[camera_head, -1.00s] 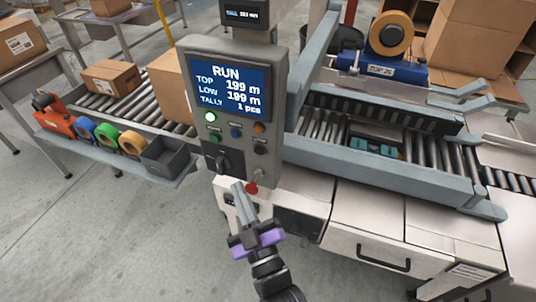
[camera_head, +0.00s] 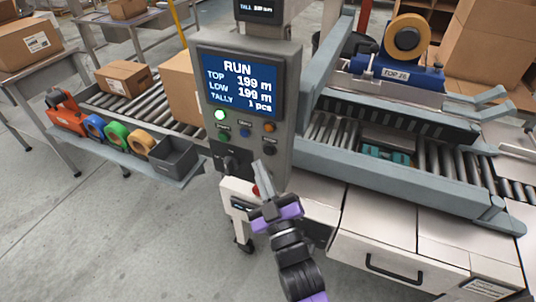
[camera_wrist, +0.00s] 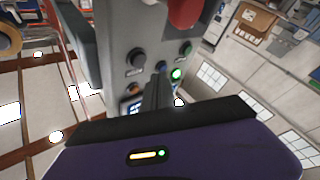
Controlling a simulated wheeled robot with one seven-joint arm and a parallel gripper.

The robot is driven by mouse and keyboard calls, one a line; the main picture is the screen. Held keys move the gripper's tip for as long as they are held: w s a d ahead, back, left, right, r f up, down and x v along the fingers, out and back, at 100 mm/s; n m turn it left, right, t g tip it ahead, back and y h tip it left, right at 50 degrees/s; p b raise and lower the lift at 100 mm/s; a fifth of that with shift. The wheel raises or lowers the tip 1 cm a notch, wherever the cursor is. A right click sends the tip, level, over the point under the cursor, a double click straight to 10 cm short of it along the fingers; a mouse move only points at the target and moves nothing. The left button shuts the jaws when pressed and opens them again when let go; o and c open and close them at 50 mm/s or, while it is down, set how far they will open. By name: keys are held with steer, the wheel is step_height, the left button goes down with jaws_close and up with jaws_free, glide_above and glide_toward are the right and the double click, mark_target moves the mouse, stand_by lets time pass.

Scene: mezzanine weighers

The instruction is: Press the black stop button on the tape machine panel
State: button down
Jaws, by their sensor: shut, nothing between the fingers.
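The tape machine panel (camera_head: 292,75) is grey, with a lit screen reading RUN, 199 m and 1 pcs. A round black button (camera_head: 270,150) sits at its lower right, below an orange button (camera_head: 270,127). The black button also shows in the wrist view (camera_wrist: 135,60), left of my fingers. My gripper (camera_head: 262,164) is shut and empty, its fingertips just below the black button in the head view. Contact with the panel cannot be told. In the wrist view the shut fingers (camera_wrist: 158,84) point at the panel, near the blue button (camera_wrist: 161,66).
A lit green lamp (camera_head: 221,115), green button (camera_head: 226,134), blue button (camera_head: 245,131) and black rotary switch (camera_head: 231,162) share the panel. A red mushroom button (camera_wrist: 185,12) is close to my gripper. A grey bin (camera_head: 174,158) and tape rolls stand left. Conveyor rails lie right.

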steer(key=shift+w+d, duration=0.35)
steer(key=shift+w, duration=0.55)
steer(key=shift+w, duration=0.15)
stand_by(1.4)
steer(key=shift+w+d, duration=0.15)
steer(key=shift+w, duration=0.1)
steer(key=shift+w+d, duration=0.15)
steer(key=shift+w, duration=0.25)
stand_by(0.9)
steer(key=shift+s, duration=0.1)
steer(key=shift+s+a+b, duration=0.3)
steer(key=shift+s+b, duration=0.1)
steer(key=shift+s, duration=0.3)
steer(key=shift+s, duration=0.1)
